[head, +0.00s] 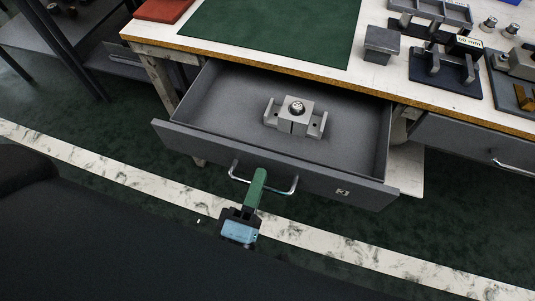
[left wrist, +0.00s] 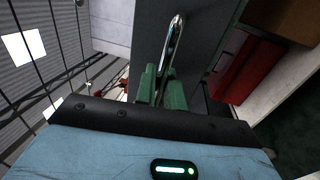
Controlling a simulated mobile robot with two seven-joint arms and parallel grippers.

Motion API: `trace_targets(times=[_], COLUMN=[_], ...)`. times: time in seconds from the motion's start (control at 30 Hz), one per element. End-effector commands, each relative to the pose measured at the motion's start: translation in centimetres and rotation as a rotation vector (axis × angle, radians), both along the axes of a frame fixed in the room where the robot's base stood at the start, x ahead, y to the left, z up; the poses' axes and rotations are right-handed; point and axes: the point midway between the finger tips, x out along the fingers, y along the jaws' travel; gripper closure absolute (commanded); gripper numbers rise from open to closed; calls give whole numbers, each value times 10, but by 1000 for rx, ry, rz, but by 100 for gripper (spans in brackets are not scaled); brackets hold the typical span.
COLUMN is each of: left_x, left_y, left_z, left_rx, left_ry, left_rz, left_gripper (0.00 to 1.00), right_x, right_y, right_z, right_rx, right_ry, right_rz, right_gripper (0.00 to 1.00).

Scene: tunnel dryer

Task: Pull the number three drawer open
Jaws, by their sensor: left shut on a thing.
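A grey drawer (head: 170,130) under the workbench stands well open, its inside in full view in the head view. A small label (head: 342,191) sits on the right of its front; I cannot read it for certain. The drawer has a bright bow handle (head: 293,188). My left gripper (head: 258,176), with green fingers, is shut on the handle near its middle. In the left wrist view the green fingers (left wrist: 161,88) close around the metal handle (left wrist: 176,38). A grey metal fixture block (head: 295,118) lies inside the drawer. My right gripper is not in view.
The workbench top (head: 390,72) holds a green mat (head: 275,30), a red block (head: 162,8) and several metal fixtures at the right. Another closed drawer (head: 470,145) is to the right. A dark metal frame stands at the left. A pale stripe crosses the green floor.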

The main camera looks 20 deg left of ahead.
Motion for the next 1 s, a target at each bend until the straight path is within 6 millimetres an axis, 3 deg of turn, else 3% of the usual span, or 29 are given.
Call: trace_targets(times=[0.1, 0.33, 0.8, 0.83, 1.0], left_x=[-20, -39, -42, -42, -42], left_y=[0, 0, 0, 0, 0], left_z=[0, 0, 1, 1, 0], left_rx=[0, 1, 0, 0, 0], left_ry=[1, -1, -2, -2, -1], left_rz=[-2, -1, 2, 2, 1], left_gripper=[100, 100, 100, 86, 85], right_x=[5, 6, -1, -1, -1], right_y=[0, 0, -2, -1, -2], right_z=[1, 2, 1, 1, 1], right_rx=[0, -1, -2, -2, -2], right_ry=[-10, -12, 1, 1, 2], right_rz=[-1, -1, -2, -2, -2], right_gripper=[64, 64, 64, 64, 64])
